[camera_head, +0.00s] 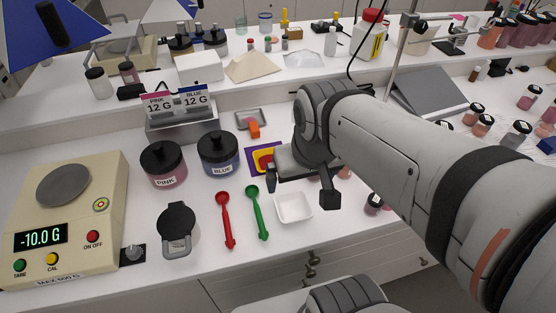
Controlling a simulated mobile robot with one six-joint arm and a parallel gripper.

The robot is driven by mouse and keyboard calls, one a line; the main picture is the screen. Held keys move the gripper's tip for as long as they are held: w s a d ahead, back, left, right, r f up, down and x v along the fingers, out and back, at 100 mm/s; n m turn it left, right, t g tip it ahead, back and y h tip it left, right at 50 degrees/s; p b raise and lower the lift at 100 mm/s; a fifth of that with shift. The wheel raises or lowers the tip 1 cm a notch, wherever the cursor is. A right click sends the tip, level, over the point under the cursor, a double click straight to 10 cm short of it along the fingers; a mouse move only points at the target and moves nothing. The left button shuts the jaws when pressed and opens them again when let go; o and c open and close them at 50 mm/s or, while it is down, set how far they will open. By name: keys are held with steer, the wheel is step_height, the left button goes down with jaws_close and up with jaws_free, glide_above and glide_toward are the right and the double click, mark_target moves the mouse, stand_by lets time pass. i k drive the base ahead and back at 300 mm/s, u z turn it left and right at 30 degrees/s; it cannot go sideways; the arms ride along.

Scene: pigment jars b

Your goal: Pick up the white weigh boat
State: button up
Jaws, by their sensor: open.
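The white weigh boat (293,208) is a small square dish on the white bench, near its front edge. It looks empty. My gripper (299,185) is open, with its two dark fingers spread wide. In the picture it lies just above and behind the weigh boat, with one finger toward the left and the other toward the right. It does not hold anything that I can see. How high it is above the bench is hard to tell.
A green spoon (257,212) and a red spoon (225,219) lie left of the boat. The blue jar (219,152), pink jar (163,163) and scale (62,207) reading -10.0 g stand further left. A colored square mat (259,159) is partly behind my gripper.

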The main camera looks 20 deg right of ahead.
mark_target(294, 206)
steer(key=u, duration=0.1)
steer(key=k, duration=0.5)
steer(key=z, duration=1.15)
steer(key=k, duration=1.3)
steer(key=u, duration=0.9)
steer(key=i, duration=1)
steer(key=u, duration=0.05)
